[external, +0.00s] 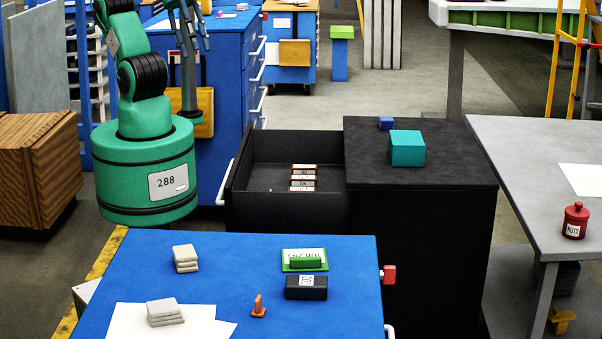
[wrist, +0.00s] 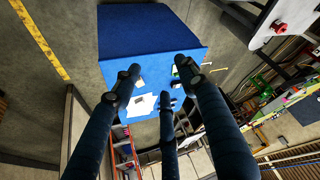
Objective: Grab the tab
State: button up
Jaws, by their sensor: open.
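No part is labelled as the tab, and I cannot tell which piece it is. A small orange upright piece (external: 258,308) stands on the blue table (external: 240,260), and a small red piece (external: 389,274) sticks out at that table's right edge. My gripper (external: 195,48) is at the top of the external view, its dark fingers spread and empty, well away from both pieces. In the wrist view, the fingers of my gripper (wrist: 160,82) are apart with nothing between them. A blue surface with white paper (wrist: 140,106) shows beyond them; small pieces there are unclear.
The blue table holds a green plate (external: 290,266), a black block (external: 306,288) and stacked pale blocks (external: 185,258). Behind it is an open black drawer (external: 250,178) beside a black cabinet (external: 440,165) bearing a teal box (external: 407,148). A grey table (external: 530,150) stands right.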

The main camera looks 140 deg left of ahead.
jog(key=shift+c, duration=1)
jog(key=w+d+r+m+g, duration=0.1)
jog(key=w+d+r+m, duration=0.15)
jog(key=w, duration=0.65)
jog(key=w+d+r+m, duration=0.1)
jog(key=w+d+r, duration=0.15)
jog(key=w, duration=0.65)
jog(key=w+d+f+m+g+h+p, duration=0.1)
jog(key=w+d, duration=0.2)
jog(key=w, duration=0.5)
jog(key=w+d+f+m, duration=0.1)
jog(key=w+d, duration=0.1)
jog(key=w, duration=0.6)
jog(key=w+d+f+m+g, duration=0.1)
jog(key=w+d+f, duration=0.4)
jog(key=w+f, duration=0.3)
jog(key=w+d+f+m, duration=0.2)
jog(key=w+d+f, duration=0.4)
jog(key=w+f, duration=0.2)
jog(key=w+d+f+m+g+p, duration=0.1)
jog(key=w+d+f+m, duration=0.1)
jog(key=w+d+f, duration=0.3)
jog(key=w+f, duration=0.4)
jog(key=shift+d+f+g, duration=0.2)
jog(key=shift+d+g, duration=0.1)
jog(key=shift+d, duration=0.05)
